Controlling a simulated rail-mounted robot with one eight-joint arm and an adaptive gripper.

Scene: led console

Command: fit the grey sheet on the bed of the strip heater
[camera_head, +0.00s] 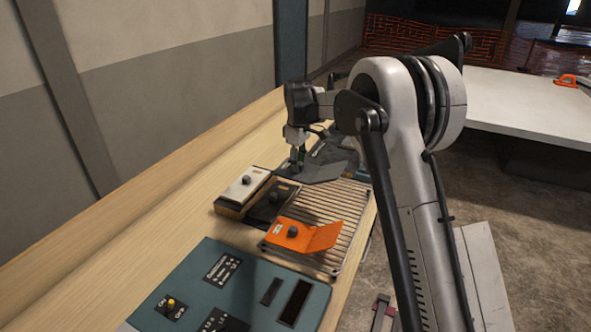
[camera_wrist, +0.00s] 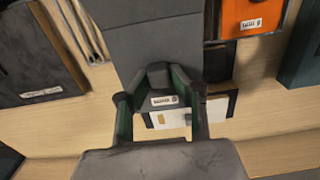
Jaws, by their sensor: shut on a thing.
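The grey sheet (camera_head: 325,170) hangs from my gripper (camera_head: 297,160) in the head view, over the far end of the wire rack. In the wrist view the sheet (camera_wrist: 150,35) runs up from between the fingers of my gripper (camera_wrist: 160,78), which are shut on its grey grip. A label shows between the fingers. A white-topped unit with a knob (camera_head: 243,184) and a dark panel with a knob (camera_head: 270,200) stand just nearer. I cannot tell for sure which fixture is the strip heater. The sheet hides part of what lies beneath it.
An orange bent sheet (camera_head: 292,233) lies on the near part of the wire rack (camera_head: 343,205). A teal console (camera_head: 225,290) stands at the front of the bench. A dark flat panel (camera_wrist: 35,55) lies left of the sheet in the wrist view.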

